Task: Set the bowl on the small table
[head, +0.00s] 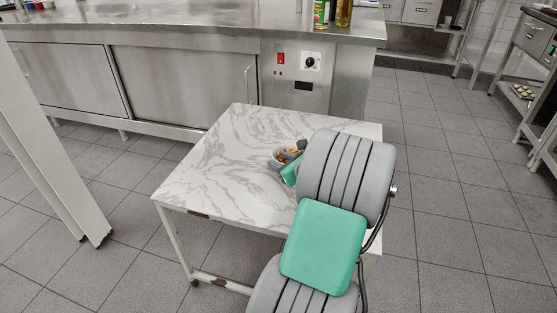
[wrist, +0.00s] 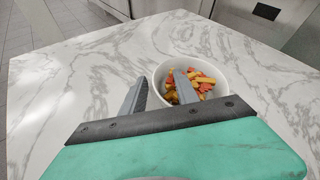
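The small table (head: 225,155) has a white marble-patterned top, which also fills much of the wrist view (wrist: 60,100). A round white bowl (wrist: 222,82) holds several red, orange and yellow pieces. It appears to rest upright on the table top, and in the head view the bowl (head: 277,160) is partly hidden by my arm. My gripper (wrist: 162,76) is at the bowl's left side in the wrist view, with its fingers apart. One finger is over the inside of the bowl and the other is outside its left wall. Contact with the wall cannot be told.
A steel counter with cabinets (head: 180,80) stands behind the table, with a can (head: 321,12) and a bottle (head: 344,12) on top. A white post (head: 45,130) stands at the left. The table top left of the bowl is clear. Tiled floor (head: 440,210) is open at the right.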

